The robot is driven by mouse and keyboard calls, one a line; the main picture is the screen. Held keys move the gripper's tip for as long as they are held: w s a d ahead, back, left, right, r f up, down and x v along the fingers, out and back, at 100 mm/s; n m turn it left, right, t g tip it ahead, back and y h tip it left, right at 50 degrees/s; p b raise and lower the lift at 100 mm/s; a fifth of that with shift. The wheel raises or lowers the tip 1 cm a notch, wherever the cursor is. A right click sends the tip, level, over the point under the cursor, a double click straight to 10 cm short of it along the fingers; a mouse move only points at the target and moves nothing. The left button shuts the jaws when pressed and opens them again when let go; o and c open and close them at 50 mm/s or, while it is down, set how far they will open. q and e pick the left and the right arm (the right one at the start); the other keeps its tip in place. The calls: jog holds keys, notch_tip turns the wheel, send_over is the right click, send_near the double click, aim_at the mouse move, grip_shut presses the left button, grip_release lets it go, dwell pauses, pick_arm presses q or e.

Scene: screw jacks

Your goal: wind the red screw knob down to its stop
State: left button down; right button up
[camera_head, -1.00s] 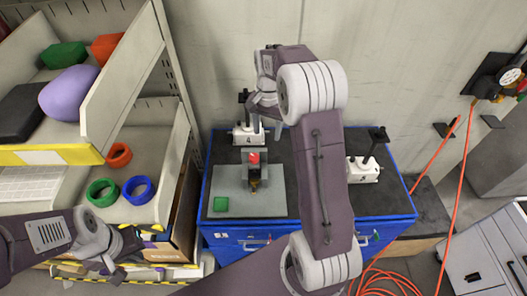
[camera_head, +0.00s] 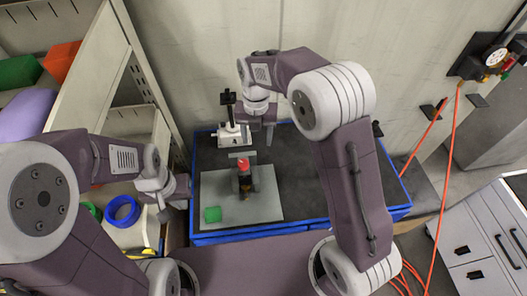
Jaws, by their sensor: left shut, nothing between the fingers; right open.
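The red screw knob (camera_head: 242,164) sits on top of a small dark screw jack (camera_head: 245,184), which stands on a grey plate (camera_head: 270,210) on the blue workbench. My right gripper (camera_head: 262,138) is open, just above and to the right of the knob, apart from it as far as I can tell. My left gripper (camera_head: 166,212) is shut and empty, left of the bench edge and away from the jack. The lower part of the jack is dark and hard to make out.
A white-based device (camera_head: 233,136) with a black post stands behind the jack. Shelving with a blue ring (camera_head: 121,211) is at the left. An orange hose (camera_head: 447,180) hangs at the right.

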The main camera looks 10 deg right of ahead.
jog(key=n, duration=0.1)
send_near(243, 163)
jog(key=shift+w+d+f, duration=0.2)
jog(key=shift+w+d, duration=0.35)
jog(key=shift+w, duration=0.1)
jog(key=shift+s+a+r, duration=0.15)
jog(key=shift+s+a, duration=0.5)
jog(key=shift+s, duration=0.35)
jog(key=f+p, duration=0.1)
jog(key=f, duration=0.1)
jog(key=f+p, duration=0.2)
jog(key=f, duration=0.1)
jog(key=w+f+p, duration=0.1)
jog(key=f, duration=0.1)
jog(key=shift+d+f, duration=0.2)
jog(key=shift+f, duration=0.2)
jog(key=shift+s+a+f+p, duration=0.15)
jog(key=shift+f+p, duration=0.15)
jog(key=shift+f, duration=0.3)
jog(key=shift+s, duration=0.2)
pick_arm(q)
notch_tip(243, 163, up, 4)
jog(key=shift+r, duration=0.25)
pick_arm(e)
jog(key=shift+w, duration=0.1)
grip_shut()
